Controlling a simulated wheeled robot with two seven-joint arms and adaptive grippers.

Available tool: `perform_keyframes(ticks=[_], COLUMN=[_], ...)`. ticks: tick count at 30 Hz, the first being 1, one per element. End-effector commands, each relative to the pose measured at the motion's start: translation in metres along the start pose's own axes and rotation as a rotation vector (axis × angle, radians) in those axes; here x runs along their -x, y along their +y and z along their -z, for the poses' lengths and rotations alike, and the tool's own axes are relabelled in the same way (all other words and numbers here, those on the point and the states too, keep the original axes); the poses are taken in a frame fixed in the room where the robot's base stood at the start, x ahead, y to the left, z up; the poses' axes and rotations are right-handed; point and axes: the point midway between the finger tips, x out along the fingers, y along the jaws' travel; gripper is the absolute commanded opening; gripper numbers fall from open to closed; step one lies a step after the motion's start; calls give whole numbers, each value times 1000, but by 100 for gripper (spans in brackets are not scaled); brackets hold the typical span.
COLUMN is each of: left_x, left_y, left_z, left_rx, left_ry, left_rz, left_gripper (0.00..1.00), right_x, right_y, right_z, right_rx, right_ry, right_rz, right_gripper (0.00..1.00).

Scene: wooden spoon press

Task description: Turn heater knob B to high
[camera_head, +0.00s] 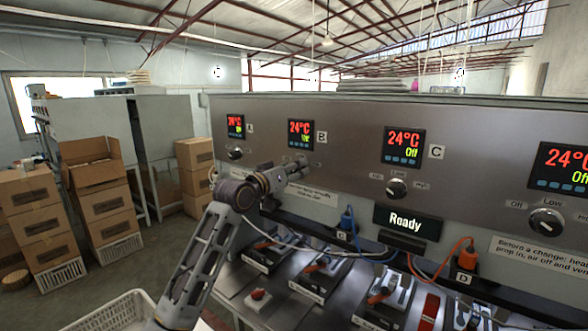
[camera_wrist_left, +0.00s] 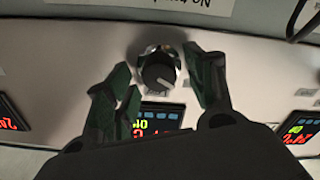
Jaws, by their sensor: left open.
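Heater display B (camera_head: 300,134) reads 24°C in red above a small green word I cannot read surely. Its knob is hidden behind my left gripper (camera_head: 298,168) in the head view. In the left wrist view, which looks upside down, the dark round knob B (camera_wrist_left: 158,73) has a pale pointer mark and a metallic collar. My left gripper (camera_wrist_left: 158,68) is open, with one green-dark finger on each side of the knob. Gaps show between fingers and knob. The fingers partly cover display B (camera_wrist_left: 160,117). My right gripper is out of view.
Knob A (camera_head: 235,154) is to the left; knob C (camera_head: 396,187) is to the right, below a display reading Off. A "Ready" sign (camera_head: 407,221) and cable plugs sit below. Toggle clamps line the bench. Cardboard boxes (camera_head: 95,190) stand at the left.

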Motion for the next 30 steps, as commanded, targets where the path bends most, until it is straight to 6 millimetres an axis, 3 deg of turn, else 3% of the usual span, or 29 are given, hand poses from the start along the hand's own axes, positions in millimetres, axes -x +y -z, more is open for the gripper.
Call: perform_keyframes(ticks=[14,25,30], left_x=[-6,-6,-6], left_y=[0,0,0], left_z=[0,0,0], left_rx=[-1,-1,-5], left_ry=[0,0,0], left_rz=[0,1,1], left_gripper=[54,9,9], right_x=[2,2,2], right_y=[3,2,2], right_z=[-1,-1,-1], right_rx=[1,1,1], right_ry=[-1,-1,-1], right_rz=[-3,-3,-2], right_gripper=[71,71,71])
